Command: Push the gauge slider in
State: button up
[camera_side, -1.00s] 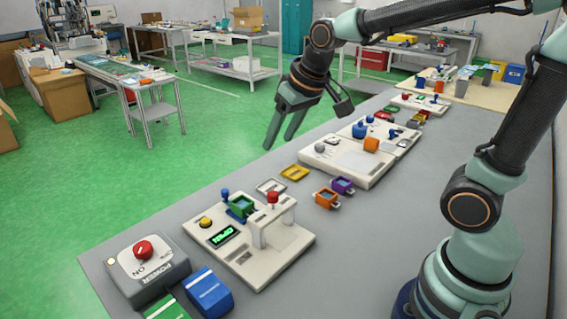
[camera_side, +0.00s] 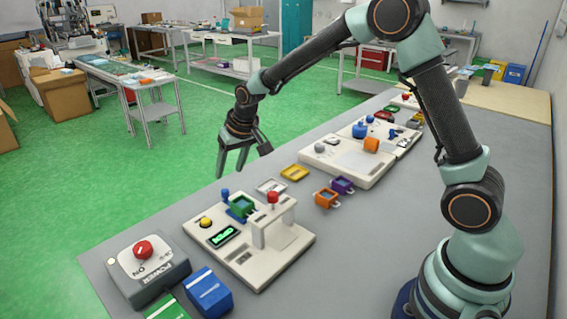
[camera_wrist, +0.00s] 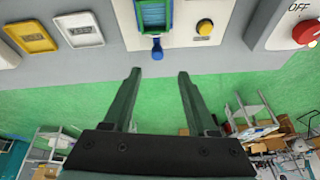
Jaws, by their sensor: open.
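The blue knob (camera_side: 225,193), which looks like the gauge slider's handle, stands at the far edge of the near white station (camera_side: 275,272). It sits beside a green block with a blue recess (camera_side: 242,206). In the wrist view the blue knob (camera_wrist: 157,50) sticks out from the station edge, just below the green block (camera_wrist: 154,14). My gripper (camera_side: 244,165) is open and empty, past the far table edge, above and beyond the knob. In the wrist view its fingertips (camera_wrist: 160,74) straddle the knob's line, apart from it.
A yellow button (camera_side: 206,222), a red knob (camera_side: 273,197) on a white bridge and a lit green display (camera_side: 223,236) are on the station. A power box (camera_side: 150,276) stands left.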

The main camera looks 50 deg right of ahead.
aim_at(224, 191)
jog(key=x, duration=0.9)
jog(key=shift+d, duration=0.25)
grip_shut()
jog(key=shift+a, duration=0.15)
dwell(1.0)
